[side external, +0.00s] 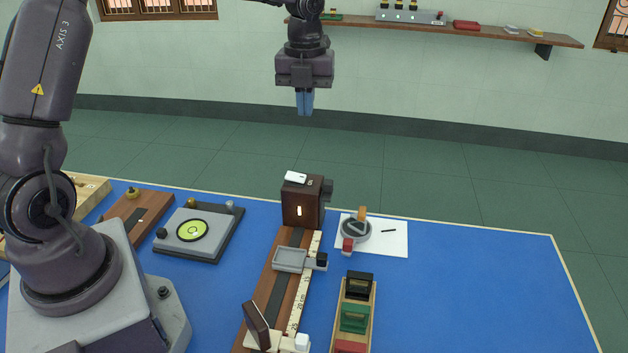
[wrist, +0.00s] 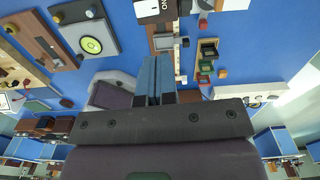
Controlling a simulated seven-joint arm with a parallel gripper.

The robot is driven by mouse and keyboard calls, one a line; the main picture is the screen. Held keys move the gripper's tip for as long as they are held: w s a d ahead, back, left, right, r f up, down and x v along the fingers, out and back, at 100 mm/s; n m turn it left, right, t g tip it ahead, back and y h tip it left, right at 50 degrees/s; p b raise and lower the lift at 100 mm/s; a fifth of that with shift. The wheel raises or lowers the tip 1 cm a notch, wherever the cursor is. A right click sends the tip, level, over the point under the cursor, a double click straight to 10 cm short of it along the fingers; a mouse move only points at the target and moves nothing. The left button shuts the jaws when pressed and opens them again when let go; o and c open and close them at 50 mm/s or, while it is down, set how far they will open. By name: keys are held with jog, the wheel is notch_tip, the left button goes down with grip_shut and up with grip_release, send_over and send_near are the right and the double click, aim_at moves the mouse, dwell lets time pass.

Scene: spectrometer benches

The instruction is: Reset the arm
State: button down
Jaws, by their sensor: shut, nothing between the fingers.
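My gripper (side external: 304,103) hangs high above the far side of the blue table, pointing down, with its blue fingers together and nothing between them. In the wrist view the closed blue fingers (wrist: 154,68) show at the middle, over the blue table. In the side view the gripper is well above and apart from the dark brown box (side external: 303,208) on the bench below.
A wooden rail with a scale (side external: 269,293) runs toward the front. A rack with black, green and red blocks (side external: 355,317) stands right of it. A grey levelling plate (side external: 205,248) is at left. The blue table's right side (side external: 480,290) is clear. A wall shelf (side external: 480,34) is behind.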

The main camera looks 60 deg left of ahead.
jog(key=s+d+r+n+t, duration=0.2)
jog(key=s+r+n, duration=0.1)
jog(key=s+n, duration=0.4)
jog(key=s+d+r+n+t, duration=0.1)
jog(key=s+d+r+n, duration=0.2)
jog(key=s+n, duration=0.5)
jog(key=s+d+r+n+t, duration=0.2)
jog(key=s+d+r+n, duration=0.1)
jog(key=s+n, duration=0.5)
jog(key=shift+n+t, duration=0.3)
jog(key=shift+n, duration=1.3)
